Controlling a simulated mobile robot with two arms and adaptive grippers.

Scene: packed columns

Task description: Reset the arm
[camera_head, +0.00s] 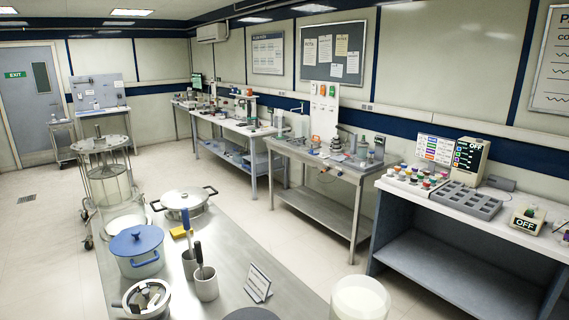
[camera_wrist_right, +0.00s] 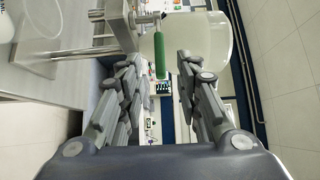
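My right gripper (camera_wrist_right: 160,68) shows in the right wrist view, with its two grey fingers spread apart and a clear gap between them. A green handle (camera_wrist_right: 159,56) on a metal fitting shows in line with the gap, beyond the fingertips. It looks apart from the fingers, and nothing is held. Neither gripper and no arm shows in the head view. My left gripper is in no view.
A steel table in front bears a blue-lidded pot (camera_head: 138,250), a lidded steel pan (camera_head: 185,203), grey cups with tools (camera_head: 205,284) and a white container (camera_head: 360,299). Workbenches (camera_head: 318,165) line the right wall. Open floor (camera_head: 290,240) lies between.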

